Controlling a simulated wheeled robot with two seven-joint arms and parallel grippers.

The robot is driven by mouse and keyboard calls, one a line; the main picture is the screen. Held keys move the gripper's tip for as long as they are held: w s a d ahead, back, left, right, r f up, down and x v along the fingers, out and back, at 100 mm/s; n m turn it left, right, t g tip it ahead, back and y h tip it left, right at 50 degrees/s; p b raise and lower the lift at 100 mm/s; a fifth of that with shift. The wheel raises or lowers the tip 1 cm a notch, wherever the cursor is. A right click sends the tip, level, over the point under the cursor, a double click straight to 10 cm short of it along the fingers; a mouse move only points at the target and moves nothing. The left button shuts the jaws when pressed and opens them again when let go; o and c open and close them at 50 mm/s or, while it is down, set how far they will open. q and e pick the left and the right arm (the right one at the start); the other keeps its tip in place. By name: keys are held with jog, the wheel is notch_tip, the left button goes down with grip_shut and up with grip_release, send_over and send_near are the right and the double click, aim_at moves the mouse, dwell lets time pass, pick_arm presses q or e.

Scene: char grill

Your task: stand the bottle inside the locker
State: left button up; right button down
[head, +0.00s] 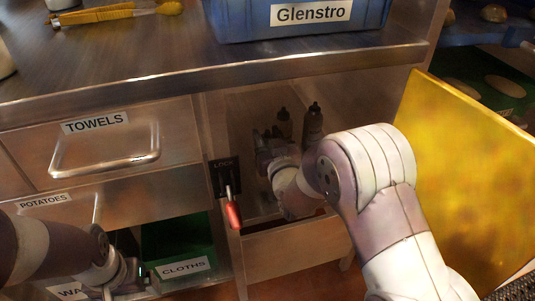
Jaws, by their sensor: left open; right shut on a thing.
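The locker (240,110) is the open compartment under the counter, with its yellow door (465,170) swung out to the right. My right arm reaches into it. My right gripper (268,143) is inside, shut on what seems to be a dark bottle (283,122), though its jaws and the bottle's lower part are largely hidden. Another dark bottle (312,120) stands upright just to the right, partly hidden by my arm. My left gripper (138,274) is open at the lower left, in front of the green cloths bin (178,240).
A lock lever with a red handle (233,214) sits left of the locker opening. A towels drawer (100,150) with a bar handle is further left. A blue crate (300,25) and yellow tongs (105,14) lie on the steel counter (130,55).

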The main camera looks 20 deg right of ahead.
jog(key=shift+f+b, duration=1.3)
jog(key=shift+f, duration=0.85)
jog(key=c, duration=0.6)
grip_release()
jog(key=shift+r, duration=0.1)
jog(key=shift+s+r+p, duration=0.1)
jog(key=shift+r+p, duration=0.15)
jog(key=shift+p, duration=0.1)
jog(key=s+f+g+p, duration=0.1)
jog(key=s+g, duration=0.4)
jog(key=s, duration=0.3)
jog(key=s+d+f+g+p, duration=0.1)
jog(key=s+f+g, duration=0.1)
jog(key=s+g, duration=0.4)
jog(key=s+d+f+g+p, duration=0.1)
jog(key=s+g, duration=0.4)
jog(key=s, duration=0.7)
jog(key=shift+s+d+f+g+h, duration=0.15)
jog(key=shift+f+g+h, duration=0.15)
jog(key=shift+f, duration=0.45)
